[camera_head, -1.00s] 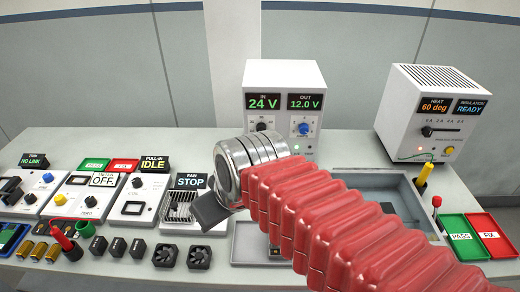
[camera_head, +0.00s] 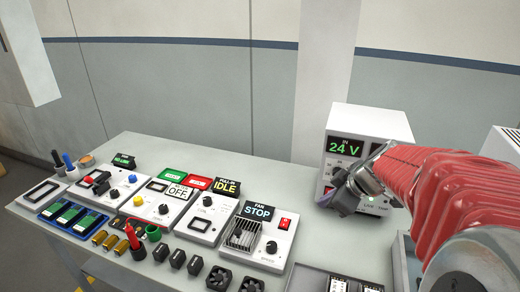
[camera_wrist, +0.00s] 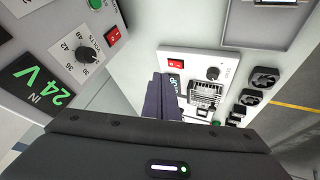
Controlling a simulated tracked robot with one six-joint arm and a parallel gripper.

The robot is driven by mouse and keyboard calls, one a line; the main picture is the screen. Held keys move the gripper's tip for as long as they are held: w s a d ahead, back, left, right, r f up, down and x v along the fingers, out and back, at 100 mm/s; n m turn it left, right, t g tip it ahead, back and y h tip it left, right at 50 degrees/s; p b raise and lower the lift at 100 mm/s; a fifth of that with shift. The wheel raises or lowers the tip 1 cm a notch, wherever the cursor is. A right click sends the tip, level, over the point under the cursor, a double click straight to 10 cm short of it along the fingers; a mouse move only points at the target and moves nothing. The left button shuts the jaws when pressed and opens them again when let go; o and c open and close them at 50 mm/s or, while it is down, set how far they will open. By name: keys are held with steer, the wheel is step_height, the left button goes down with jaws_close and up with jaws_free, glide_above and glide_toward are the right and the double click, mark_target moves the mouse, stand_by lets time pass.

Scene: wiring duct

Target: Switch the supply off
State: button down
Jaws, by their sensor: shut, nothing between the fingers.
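The supply (camera_head: 368,118) is a white box at the right of the bench in the head view, with a lit green IN 24 V display (camera_head: 344,146). In the wrist view the supply's face fills the upper left, with the IN display (camera_wrist: 38,88), a black volts knob (camera_wrist: 87,54) and a red rocker switch (camera_wrist: 112,38). My gripper's fingers (camera_wrist: 160,100) are shut and empty, apart from the switch in that picture. Which way the rocker is tipped is too small to tell.
Left of the supply stands a fan unit (camera_head: 255,238) with a STOP sign (camera_head: 258,211) and its own red rocker (camera_head: 285,223). Further left are panels with IDLE (camera_head: 227,187) and OFF (camera_head: 178,191) signs. Loose fans and black blocks lie along the front edge.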

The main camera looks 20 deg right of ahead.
steer(key=w+d+f+n, duration=0.1)
steer(key=d, duration=0.7)
steer(key=shift+f+t+h, duration=0.3)
steer(key=shift+f, duration=0.1)
steer(key=shift+w+a+f, duration=0.1)
steer(key=w+d+f, duration=0.2)
steer(key=w+f, duration=0.5)
steer(key=w, duration=0.2)
steer(key=shift+w, duration=0.15)
